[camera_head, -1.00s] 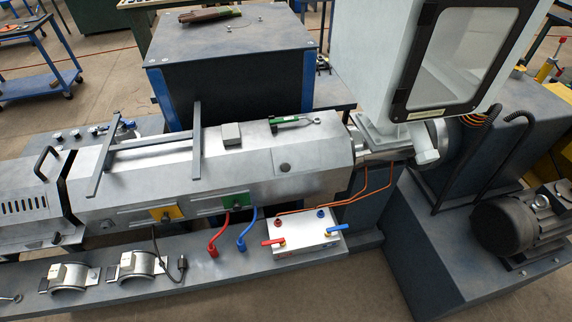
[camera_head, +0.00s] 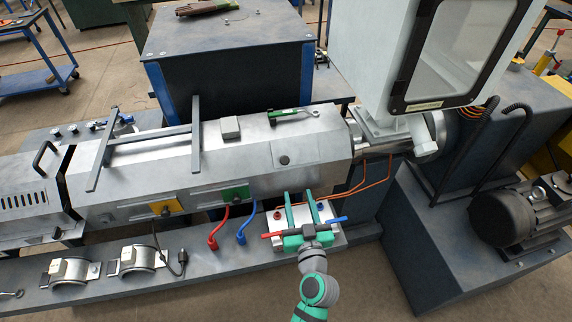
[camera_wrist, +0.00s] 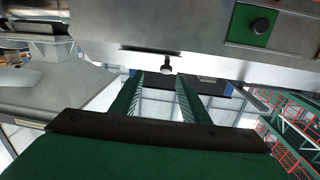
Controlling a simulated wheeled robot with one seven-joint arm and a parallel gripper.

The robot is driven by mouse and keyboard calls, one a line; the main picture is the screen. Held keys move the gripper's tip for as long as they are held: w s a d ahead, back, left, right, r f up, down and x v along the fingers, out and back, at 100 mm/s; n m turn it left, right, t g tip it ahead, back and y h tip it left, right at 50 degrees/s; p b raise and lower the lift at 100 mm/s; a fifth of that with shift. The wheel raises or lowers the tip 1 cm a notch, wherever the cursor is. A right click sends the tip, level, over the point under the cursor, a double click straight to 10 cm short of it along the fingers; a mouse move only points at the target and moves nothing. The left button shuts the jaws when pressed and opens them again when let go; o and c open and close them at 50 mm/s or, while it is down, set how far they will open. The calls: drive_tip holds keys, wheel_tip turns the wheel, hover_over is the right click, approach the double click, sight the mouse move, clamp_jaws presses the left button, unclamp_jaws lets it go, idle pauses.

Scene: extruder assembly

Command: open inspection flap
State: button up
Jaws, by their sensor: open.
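The grey metal barrel cover (camera_head: 318,150) runs across the middle of the head view. A small dark knob (camera_head: 284,160) sits on its sloped face, and I take the plate around it to be the inspection flap; its outline is not clear. In the wrist view a knob (camera_wrist: 166,67) hangs beside a dark slot (camera_wrist: 150,50), just beyond my fingertips. My gripper (camera_head: 299,194) is open and empty, its two green fingers pointing at the cover from the front, above the white valve box. In the wrist view my gripper (camera_wrist: 160,78) has a clear gap between its fingers.
The white valve box (camera_head: 328,236) with red and blue handles lies under my gripper. Red (camera_head: 217,230) and blue (camera_head: 247,225) hoses rise to its left. A green panel (camera_head: 237,194) is on the cover's front. The hopper (camera_head: 455,50) stands at the right.

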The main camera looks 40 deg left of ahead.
sight(285, 161)
drive_tip(key=shift+n+g+y, duration=0.3)
drive_tip(key=shift+n+y, duration=0.3)
drive_tip(key=x, duration=0.4)
drive_tip(key=r+x, duration=0.1)
drive_tip(key=x, duration=0.7)
drive_tip(key=shift+s+a+r, duration=0.1)
drive_tip(key=shift+a+r, duration=0.3)
drive_tip(key=shift+a, duration=0.15)
clamp_jaws()
